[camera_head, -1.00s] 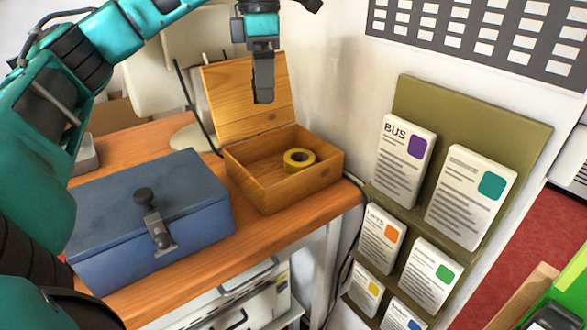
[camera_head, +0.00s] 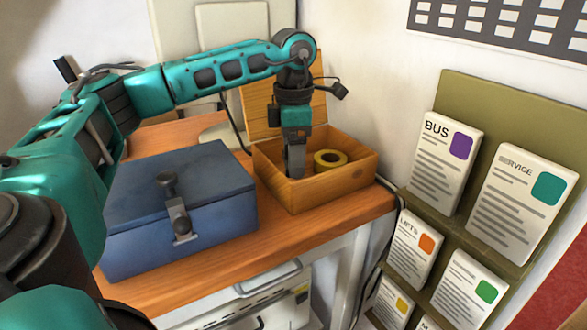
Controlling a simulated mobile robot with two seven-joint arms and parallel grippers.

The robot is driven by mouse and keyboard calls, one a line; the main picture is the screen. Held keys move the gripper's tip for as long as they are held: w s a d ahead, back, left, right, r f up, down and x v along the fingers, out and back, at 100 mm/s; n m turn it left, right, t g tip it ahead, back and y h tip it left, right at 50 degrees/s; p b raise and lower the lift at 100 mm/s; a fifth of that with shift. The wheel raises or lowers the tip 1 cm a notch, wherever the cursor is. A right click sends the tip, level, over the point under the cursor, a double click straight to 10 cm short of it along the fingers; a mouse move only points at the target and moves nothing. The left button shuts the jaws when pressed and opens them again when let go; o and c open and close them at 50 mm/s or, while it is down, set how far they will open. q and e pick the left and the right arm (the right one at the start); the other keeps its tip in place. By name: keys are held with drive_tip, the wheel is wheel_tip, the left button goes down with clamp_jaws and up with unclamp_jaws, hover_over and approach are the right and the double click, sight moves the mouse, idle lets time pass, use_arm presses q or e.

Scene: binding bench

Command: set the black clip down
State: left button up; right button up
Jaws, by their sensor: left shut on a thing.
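My left gripper (camera_head: 295,168) reaches down into the open wooden box (camera_head: 332,192), at its left side. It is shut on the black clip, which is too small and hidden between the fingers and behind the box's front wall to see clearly. I cannot tell whether the clip touches the box floor. A roll of yellow tape (camera_head: 330,158) lies in the box just right of the gripper. My right gripper is not in view.
A closed blue box (camera_head: 182,205) with a latch stands left of the wooden box on the wooden bench (camera_head: 240,258). The wooden box's raised lid (camera_head: 262,105) stands behind the gripper. A leaflet board (camera_head: 500,100) is on the right.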

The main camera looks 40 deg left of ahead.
use_arm(q)
wheel_tip(320, 180, down, 3)
drive_tip(key=shift+r, duration=0.1)
drive_tip(key=shift+f, duration=0.3)
drive_tip(key=shift+f, duration=0.1)
drive_tip(key=o, duration=1)
